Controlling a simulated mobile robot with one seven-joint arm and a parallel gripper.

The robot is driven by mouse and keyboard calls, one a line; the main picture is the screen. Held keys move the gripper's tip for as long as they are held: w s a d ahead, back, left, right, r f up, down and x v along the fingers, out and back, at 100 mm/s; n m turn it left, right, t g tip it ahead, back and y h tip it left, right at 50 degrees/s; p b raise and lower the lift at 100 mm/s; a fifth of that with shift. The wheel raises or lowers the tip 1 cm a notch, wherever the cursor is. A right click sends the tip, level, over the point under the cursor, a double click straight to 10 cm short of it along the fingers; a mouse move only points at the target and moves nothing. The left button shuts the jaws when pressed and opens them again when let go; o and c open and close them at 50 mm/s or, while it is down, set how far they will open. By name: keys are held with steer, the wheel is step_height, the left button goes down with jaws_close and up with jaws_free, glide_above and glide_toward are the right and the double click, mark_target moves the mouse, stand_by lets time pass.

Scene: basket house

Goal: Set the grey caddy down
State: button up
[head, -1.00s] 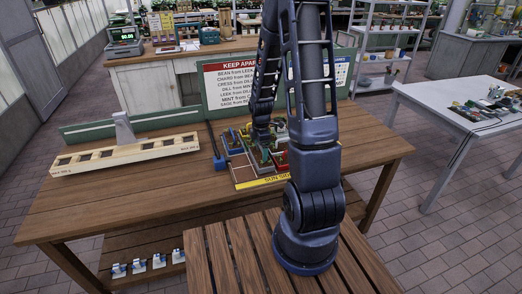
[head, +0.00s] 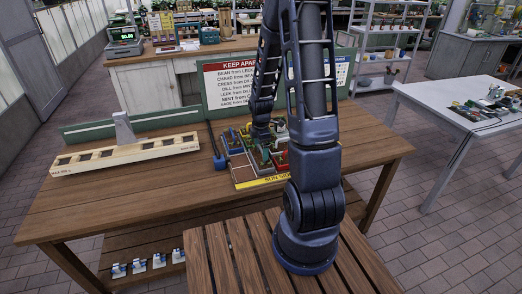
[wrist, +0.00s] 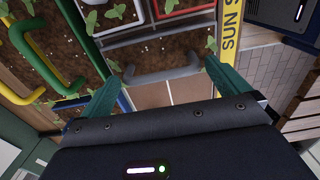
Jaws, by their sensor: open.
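The grey caddy (wrist: 152,55) holds dark soil and green seedlings. In the wrist view it sits low among other caddies in the divided tray, with its grey handle (wrist: 165,75) toward me. My gripper (wrist: 160,76) is open, with one teal finger near each end of the handle. I cannot tell whether the fingers touch it. In the head view my gripper (head: 262,138) is over the tray (head: 262,182), which has a yellow "SUN SIDE" edge. The arm hides part of the tray there, and I cannot pick out the grey caddy.
Yellow (wrist: 25,48), green (wrist: 48,65) and blue-handled caddies crowd the left of the wrist view; white- and red-rimmed ones lie beyond. Bare tray cells (wrist: 168,96) show near the fingers. A "KEEP APART" board (head: 232,84) stands behind the tray. A long slotted rack (head: 125,155) lies left.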

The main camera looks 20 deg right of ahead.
steer(key=s+r+m+t, duration=0.1)
steer(key=s+r+m, duration=0.4)
steer(key=r, duration=0.8)
steer(key=s+r+m+t, duration=0.1)
steer(key=s+r+m, duration=0.3)
steer(key=r, duration=0.8)
steer(key=s+r+m+t, duration=0.2)
steer(key=s+r+m, duration=0.5)
steer(key=s, duration=0.5)
steer(key=shift+a+m+t, duration=0.25)
steer(key=shift+m+t, duration=0.05)
steer(key=shift+m, duration=0.7)
